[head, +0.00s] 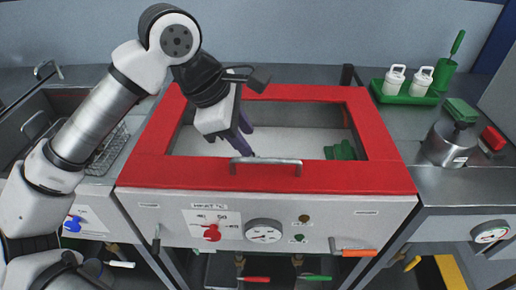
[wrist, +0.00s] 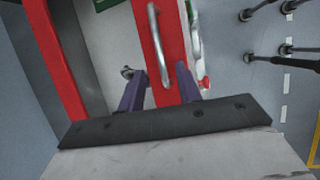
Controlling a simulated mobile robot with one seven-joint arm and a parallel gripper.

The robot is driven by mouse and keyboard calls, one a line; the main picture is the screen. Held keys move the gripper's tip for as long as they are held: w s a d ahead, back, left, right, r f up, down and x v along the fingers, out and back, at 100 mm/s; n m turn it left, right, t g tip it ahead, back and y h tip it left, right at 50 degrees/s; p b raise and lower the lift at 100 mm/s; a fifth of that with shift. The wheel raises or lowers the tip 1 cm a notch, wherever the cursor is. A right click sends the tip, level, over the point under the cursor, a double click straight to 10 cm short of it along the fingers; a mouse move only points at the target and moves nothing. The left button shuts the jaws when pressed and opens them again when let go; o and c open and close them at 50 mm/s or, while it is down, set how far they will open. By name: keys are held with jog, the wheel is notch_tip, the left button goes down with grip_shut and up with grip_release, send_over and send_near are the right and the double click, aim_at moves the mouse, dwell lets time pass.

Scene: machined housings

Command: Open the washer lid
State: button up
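The washer is a wide cabinet with a white front panel (head: 340,232). Its lid, a red frame (head: 375,140) around a large rectangular opening or window, lies flat on top. A metal bar handle (head: 265,161) is fixed on the lid's front strip; the handle also shows in the wrist view (wrist: 154,45). My gripper (head: 246,150) points down over the lid, close to the handle's left end. In the wrist view my gripper (wrist: 155,70) has its two purple fingers apart, with the handle's near end appearing between them. I cannot tell whether they touch it.
A green object (head: 342,150) shows inside the frame. The front panel carries a gauge (head: 263,231) and a red knob (head: 212,233). A green tray (head: 405,93) with white bottles and a metal pot (head: 447,146) stand on the right counter. A sink with a wire basket (head: 108,150) is left.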

aim_at(263, 159)
jog(key=x, duration=0.7)
jog(key=shift+p, duration=0.4)
grip_shut()
